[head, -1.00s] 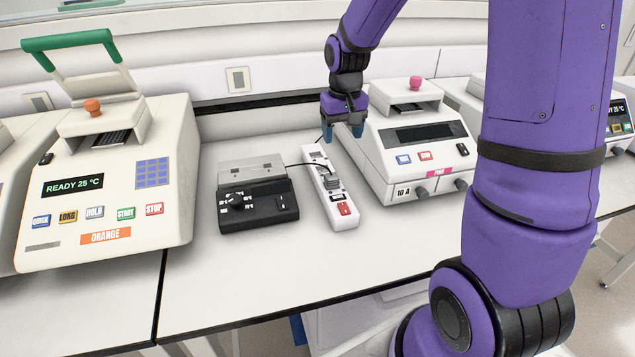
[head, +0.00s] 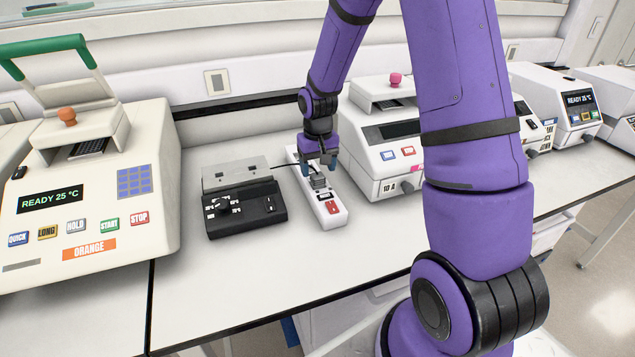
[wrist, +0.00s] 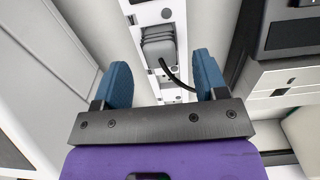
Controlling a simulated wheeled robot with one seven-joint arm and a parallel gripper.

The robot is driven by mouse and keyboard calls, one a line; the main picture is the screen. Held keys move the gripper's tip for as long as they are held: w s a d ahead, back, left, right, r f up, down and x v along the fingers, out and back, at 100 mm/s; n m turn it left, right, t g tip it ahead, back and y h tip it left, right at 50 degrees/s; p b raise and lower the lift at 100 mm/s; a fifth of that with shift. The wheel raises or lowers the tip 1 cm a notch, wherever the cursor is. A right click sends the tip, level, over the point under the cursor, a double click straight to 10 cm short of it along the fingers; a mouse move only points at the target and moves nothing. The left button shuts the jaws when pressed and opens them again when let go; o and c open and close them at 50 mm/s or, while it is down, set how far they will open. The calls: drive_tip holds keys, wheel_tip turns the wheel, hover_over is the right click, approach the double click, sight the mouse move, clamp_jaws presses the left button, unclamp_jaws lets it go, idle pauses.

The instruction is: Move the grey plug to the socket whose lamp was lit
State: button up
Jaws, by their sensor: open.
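The grey plug (head: 319,181) sits in the white power strip (head: 331,208), with a black cord leading from it. In the wrist view the grey plug (wrist: 158,45) shows beyond my fingertips, slightly left of the middle between them. My gripper (head: 320,167) is above the strip, close to the plug; its open blue fingers show in the wrist view (wrist: 162,75) with nothing between them but part of the cord. I cannot tell any lit socket lamp on the strip. A red switch (head: 333,207) is at the strip's near end.
A black device (head: 245,208) stands left of the strip. A white cycler (head: 380,150) stands close on the right. The ORANGE cycler (head: 90,200) is at far left. The bench front (head: 290,270) is clear.

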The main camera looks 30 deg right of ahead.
sight(318, 175)
drive_tip(key=shift+f, duration=1.7)
drive_tip(key=c, duration=1)
drive_tip(key=shift+r, duration=0.1)
